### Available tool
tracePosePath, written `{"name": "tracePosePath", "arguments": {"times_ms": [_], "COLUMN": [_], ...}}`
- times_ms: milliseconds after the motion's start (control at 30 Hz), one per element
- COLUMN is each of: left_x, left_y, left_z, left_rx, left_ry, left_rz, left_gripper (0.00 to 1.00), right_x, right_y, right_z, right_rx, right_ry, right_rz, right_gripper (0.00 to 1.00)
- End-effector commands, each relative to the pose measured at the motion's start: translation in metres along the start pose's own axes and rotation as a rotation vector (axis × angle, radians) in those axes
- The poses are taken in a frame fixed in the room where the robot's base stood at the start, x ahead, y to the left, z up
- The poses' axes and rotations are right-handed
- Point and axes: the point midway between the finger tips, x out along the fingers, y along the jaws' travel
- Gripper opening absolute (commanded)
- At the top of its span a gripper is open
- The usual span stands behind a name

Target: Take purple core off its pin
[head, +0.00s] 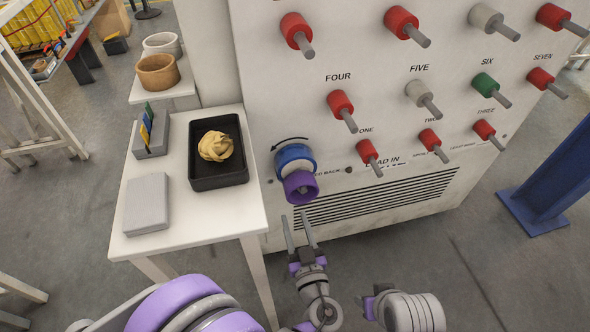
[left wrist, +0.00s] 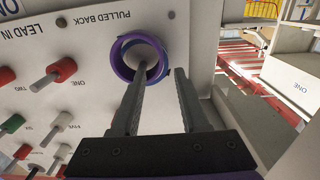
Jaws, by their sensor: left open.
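The purple core (head: 299,184) sits on a grey pin on the front of the white machine, low at its left side. A blue ring (head: 293,157) is behind it on the same pin. In the left wrist view the purple core (left wrist: 122,63) shows as a hollow ring, end on. My left gripper (head: 295,217) is open, just below and in front of the core in the head view. In the left wrist view my left gripper (left wrist: 161,76) has one finger overlapping the core's opening and the other off its side. Whether that finger touches cannot be told.
Several red, white and green cores on pins line the machine panel (head: 330,60). A white table (head: 215,208) at the left holds a black tray (head: 222,183) with a tan crumpled piece (head: 217,146), a grey box (head: 146,203) and a grey holder (head: 151,138). Floor in front is clear.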

Motion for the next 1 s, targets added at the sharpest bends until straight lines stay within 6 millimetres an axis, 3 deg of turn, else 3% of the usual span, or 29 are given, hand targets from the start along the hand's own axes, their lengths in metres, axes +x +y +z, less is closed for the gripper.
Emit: {"name": "tracePosePath", "arguments": {"times_ms": [300,533,800,1000], "left_x": [0.044,0.063,0.101,0.108], "left_y": [-0.001,-0.001,-0.003,-0.002], "left_z": [0.001,0.002,0.004,0.003], "left_rx": [0.001,0.001,0.000,0.000], "left_ry": [-0.001,-0.001,-0.001,0.000], "left_rz": [-0.003,-0.002,-0.002,-0.001], "left_gripper": [0.45,0.45,0.45,0.45], "right_x": [0.002,0.004,0.010,0.010], "right_y": [0.000,0.000,0.000,0.000], "right_z": [0.001,0.001,0.003,0.003], "right_rx": [0.000,0.000,0.000,0.000], "right_ry": [-0.001,-0.001,-0.003,-0.003], "right_rz": [0.000,0.000,0.000,0.000], "right_gripper": [0.50,0.50,0.50,0.50]}}
